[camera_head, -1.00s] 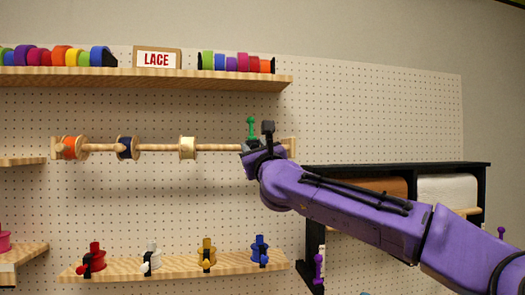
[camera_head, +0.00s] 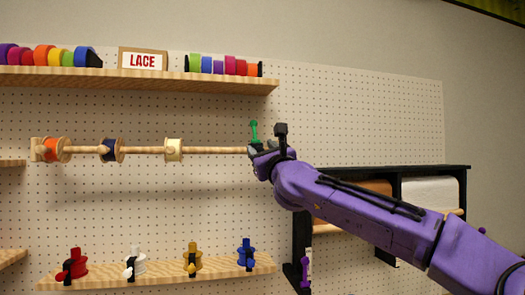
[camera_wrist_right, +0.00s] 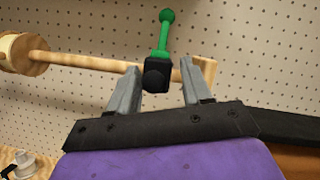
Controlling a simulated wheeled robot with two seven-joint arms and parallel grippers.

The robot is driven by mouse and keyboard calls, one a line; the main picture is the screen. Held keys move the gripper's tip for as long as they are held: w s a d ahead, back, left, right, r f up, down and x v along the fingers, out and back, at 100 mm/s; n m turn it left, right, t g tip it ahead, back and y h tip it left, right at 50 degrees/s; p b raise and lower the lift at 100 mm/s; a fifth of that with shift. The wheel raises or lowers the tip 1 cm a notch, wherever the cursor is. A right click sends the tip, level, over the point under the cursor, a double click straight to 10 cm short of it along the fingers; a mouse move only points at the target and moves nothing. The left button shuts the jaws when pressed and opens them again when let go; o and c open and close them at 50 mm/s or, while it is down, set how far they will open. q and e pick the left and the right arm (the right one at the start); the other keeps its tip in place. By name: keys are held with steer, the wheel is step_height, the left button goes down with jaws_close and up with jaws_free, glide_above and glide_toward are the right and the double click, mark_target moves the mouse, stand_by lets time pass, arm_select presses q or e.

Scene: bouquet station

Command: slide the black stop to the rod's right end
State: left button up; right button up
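The black stop (camera_wrist_right: 157,75) with its green knobbed handle (camera_wrist_right: 164,32) sits on the wooden rod (camera_wrist_right: 88,62), near the wooden end piece (camera_wrist_right: 209,72) at the rod's right end. A short bit of rod shows right of the stop. My right gripper (camera_wrist_right: 161,68) is open around the stop, one finger on each side. The left finger is close to it; I cannot tell if it touches. In the head view, the green handle stands above my right gripper (camera_head: 262,155), which hides most of the stop and the rod's right end. My left gripper is not in view.
A cream spool (camera_head: 173,149), a dark blue spool (camera_head: 111,150) and an orange spool (camera_head: 51,149) hang on the rod to the left. A lace shelf (camera_head: 140,80) is above and a shelf of small spools (camera_head: 160,275) below. A black roll rack (camera_head: 300,235) stands at right.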

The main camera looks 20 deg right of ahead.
steer(key=shift+f, duration=0.15)
steer(key=a+b+v, duration=0.1)
steer(key=b+v, duration=0.5)
steer(key=v, duration=0.4)
steer(key=shift+s+d, duration=0.25)
steer(key=shift+d, duration=0.25)
